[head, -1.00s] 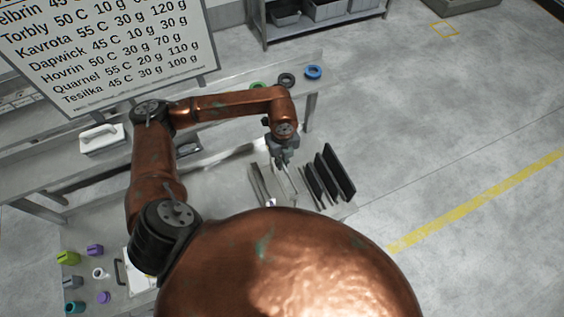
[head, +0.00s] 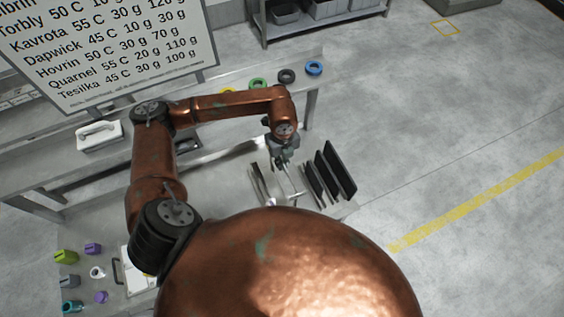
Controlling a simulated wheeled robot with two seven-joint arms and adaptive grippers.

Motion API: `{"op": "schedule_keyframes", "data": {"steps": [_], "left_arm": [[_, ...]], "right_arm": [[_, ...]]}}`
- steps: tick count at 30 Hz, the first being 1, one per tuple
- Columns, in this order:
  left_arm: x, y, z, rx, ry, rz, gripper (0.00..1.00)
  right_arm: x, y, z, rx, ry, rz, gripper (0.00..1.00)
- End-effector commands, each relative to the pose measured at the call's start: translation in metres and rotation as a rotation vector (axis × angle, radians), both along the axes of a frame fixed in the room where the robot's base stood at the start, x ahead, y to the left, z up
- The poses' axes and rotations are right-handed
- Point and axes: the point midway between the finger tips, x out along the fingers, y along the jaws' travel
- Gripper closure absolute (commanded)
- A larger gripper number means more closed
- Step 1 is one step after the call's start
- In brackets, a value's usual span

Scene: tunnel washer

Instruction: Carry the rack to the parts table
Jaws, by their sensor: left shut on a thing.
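The rack shows as a group of upright dark plates (head: 340,170) and thin pale metal strips (head: 258,184) at the right end of a grey worktable (head: 215,185). My left gripper (head: 284,162) points down among these parts, between the pale strips and the dark plates. It is shut on a thin pale piece that looks like part of the rack. The lower part of the rack is partly hidden behind my own copper body, and I cannot tell whether it touches the tabletop. My right gripper is not in view.
Coloured rings, including a blue one (head: 314,68) and a green one (head: 257,83), lie on the far bench. A white handled box (head: 99,136) stands at left. Small coloured pieces (head: 65,257) lie at lower left. A lettered board (head: 110,50) stands behind. Open floor (head: 450,130) is at right.

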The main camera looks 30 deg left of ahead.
Motion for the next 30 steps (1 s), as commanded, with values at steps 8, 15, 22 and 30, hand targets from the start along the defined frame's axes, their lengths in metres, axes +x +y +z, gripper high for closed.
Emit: {"op": "schedule_keyframes", "data": {"steps": [8,15,22,30], "left_arm": [[0.0007,-0.0005,-0.0019,-0.002,-0.002,-0.001,1.00],[0.0007,-0.0005,-0.0046,-0.002,-0.002,-0.001,1.00],[0.0004,-0.0002,-0.0046,-0.001,-0.001,0.000,0.79],[-0.0007,0.0003,-0.0070,0.001,0.002,0.000,0.74]], "right_arm": [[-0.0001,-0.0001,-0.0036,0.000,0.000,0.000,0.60],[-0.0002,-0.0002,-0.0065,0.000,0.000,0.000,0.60],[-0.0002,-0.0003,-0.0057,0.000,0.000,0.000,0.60],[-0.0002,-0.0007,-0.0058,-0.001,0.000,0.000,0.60]]}}
